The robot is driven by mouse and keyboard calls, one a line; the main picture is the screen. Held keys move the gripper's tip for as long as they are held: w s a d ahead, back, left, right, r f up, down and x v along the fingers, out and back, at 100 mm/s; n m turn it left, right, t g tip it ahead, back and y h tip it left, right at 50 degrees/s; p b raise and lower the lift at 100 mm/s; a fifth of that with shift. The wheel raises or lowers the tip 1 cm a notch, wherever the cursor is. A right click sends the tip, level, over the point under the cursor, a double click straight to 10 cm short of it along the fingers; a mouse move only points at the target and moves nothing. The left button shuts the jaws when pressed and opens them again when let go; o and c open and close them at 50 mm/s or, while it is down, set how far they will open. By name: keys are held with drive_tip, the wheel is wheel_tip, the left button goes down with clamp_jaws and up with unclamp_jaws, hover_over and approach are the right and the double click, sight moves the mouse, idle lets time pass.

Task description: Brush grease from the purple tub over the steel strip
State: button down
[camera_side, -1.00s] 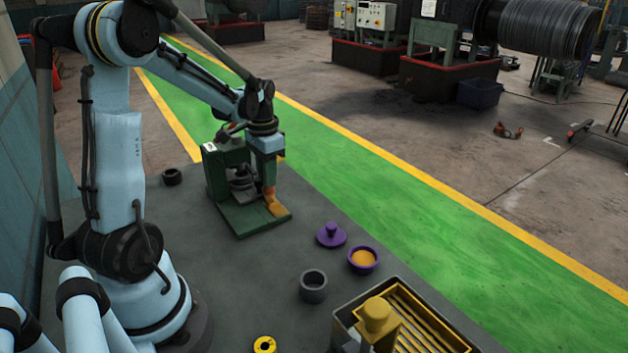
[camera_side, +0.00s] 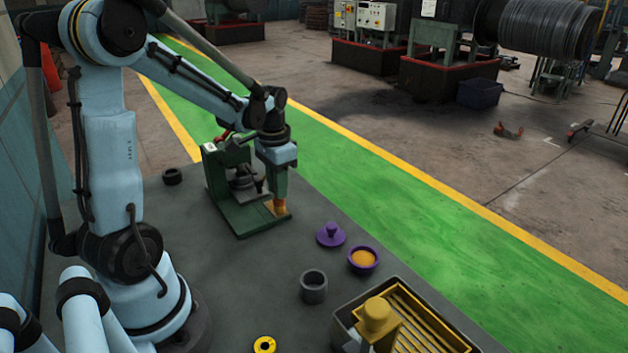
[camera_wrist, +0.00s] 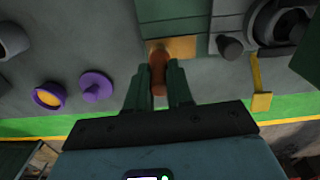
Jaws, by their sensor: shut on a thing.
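My gripper (camera_side: 277,192) is shut on a brush (camera_side: 279,208) with a brown handle and tan bristles. It points down over the near right edge of the green press's base plate (camera_side: 245,222). In the wrist view the brush handle (camera_wrist: 158,70) is between my fingers, and the tan bristles (camera_wrist: 182,47) are at the plate's edge; I cannot tell if they touch it. I cannot clearly make out the steel strip. The purple tub (camera_side: 363,266) stands open with orange-yellow grease in it, apart from my gripper. It also shows in the wrist view (camera_wrist: 60,95).
A purple lid (camera_side: 331,236) lies beside the tub. A dark grey cup (camera_side: 313,288) stands nearby. A tray (camera_side: 430,328) with yellow slats is at the near right. A yellow ring (camera_side: 264,345) and a black ring (camera_side: 172,176) lie on the bench. The bench's middle is clear.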

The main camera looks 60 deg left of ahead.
drive_tip(key=shift+a, duration=2.8)
wheel_tip(320, 180, up, 8)
drive_tip(key=shift+d+f, duration=0.1)
drive_tip(key=shift+f, duration=0.05)
drive_tip(key=shift+f, duration=3.15)
drive_tip(key=shift+d+f, duration=0.4)
drive_tip(key=shift+f, duration=0.1)
drive_tip(key=shift+d+f, duration=0.2)
drive_tip(key=shift+d, duration=3.2)
drive_tip(key=shift+a, duration=3.95)
wheel_tip(320, 180, up, 8)
drive_tip(key=shift+d, duration=0.15)
